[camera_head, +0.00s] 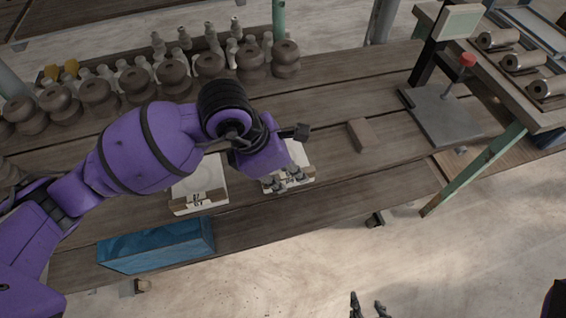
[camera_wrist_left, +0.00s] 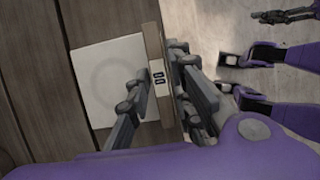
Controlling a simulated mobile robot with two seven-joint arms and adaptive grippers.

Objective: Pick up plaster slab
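Two pale, square plaster slabs lie on the wooden table, each with a faint ring on top and a brown front edge with a dark-marked label. One is the left slab (camera_head: 205,180); the other is the right slab (camera_head: 301,153), partly hidden by my left gripper. My left gripper (camera_head: 285,180) is at the front edge of the right slab. In the left wrist view, a slab (camera_wrist_left: 105,75) shows with its labelled edge between my left fingers (camera_wrist_left: 158,95), which stand apart. Contact cannot be told. My right gripper (camera_head: 367,306) is low, off the table, fingers apart and empty.
A blue block (camera_head: 157,246) lies at the table's front left. A small brown block (camera_head: 361,135) lies right of the slabs. A stand with a red knob (camera_head: 467,60) is at the right end. Several dark rounded pots (camera_head: 210,65) line the back.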

